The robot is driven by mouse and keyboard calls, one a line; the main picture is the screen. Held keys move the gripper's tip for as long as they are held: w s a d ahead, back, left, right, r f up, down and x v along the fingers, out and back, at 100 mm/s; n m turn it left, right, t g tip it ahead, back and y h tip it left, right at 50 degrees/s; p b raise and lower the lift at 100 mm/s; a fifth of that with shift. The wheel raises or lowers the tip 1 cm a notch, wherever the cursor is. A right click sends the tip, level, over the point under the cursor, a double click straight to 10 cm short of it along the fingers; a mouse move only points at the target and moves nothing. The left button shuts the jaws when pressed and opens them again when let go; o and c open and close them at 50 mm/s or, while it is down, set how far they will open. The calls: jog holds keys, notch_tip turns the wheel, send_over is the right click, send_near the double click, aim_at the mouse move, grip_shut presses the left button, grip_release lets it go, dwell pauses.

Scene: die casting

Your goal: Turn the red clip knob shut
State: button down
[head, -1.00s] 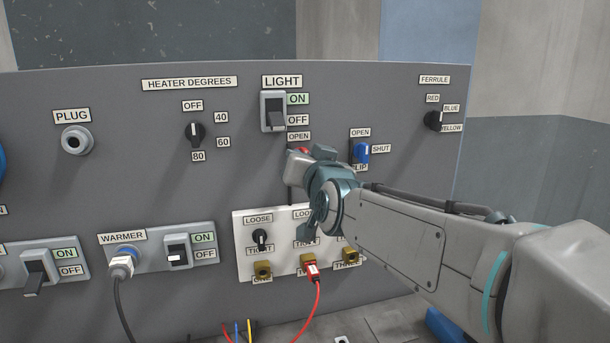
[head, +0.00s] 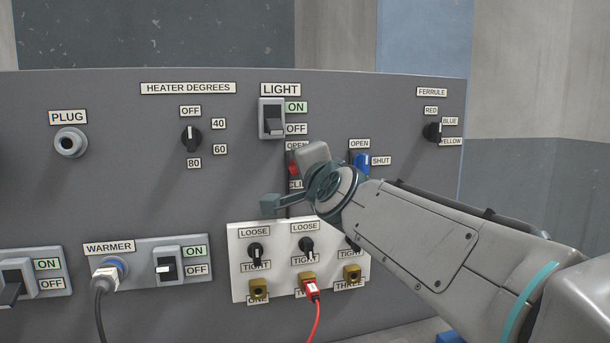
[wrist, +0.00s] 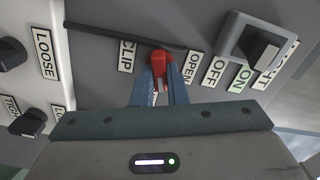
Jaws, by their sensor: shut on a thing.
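The red clip knob (head: 293,168) is on the grey panel, between an OPEN label (head: 297,146) above and a CLIP label below, which my gripper partly covers. In the wrist view the red knob (wrist: 161,60) sits between the two blue fingertips of my gripper (wrist: 158,80), which are shut on it. In the head view my wrist hides the fingers and the area right of the knob, so I see no SHUT label for it. I cannot tell exactly where the knob points.
A blue knob (head: 361,163) with OPEN and SHUT labels is close to the right of my wrist. The light switch (head: 271,119) is just above. A white plate (head: 238,272) with black knobs and brass sockets is below; a red cable (head: 317,318) hangs from the middle one.

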jog(key=shift+m, duration=1.6)
jog(key=c, duration=1.4)
grip_release()
jog(key=shift+c, duration=0.2)
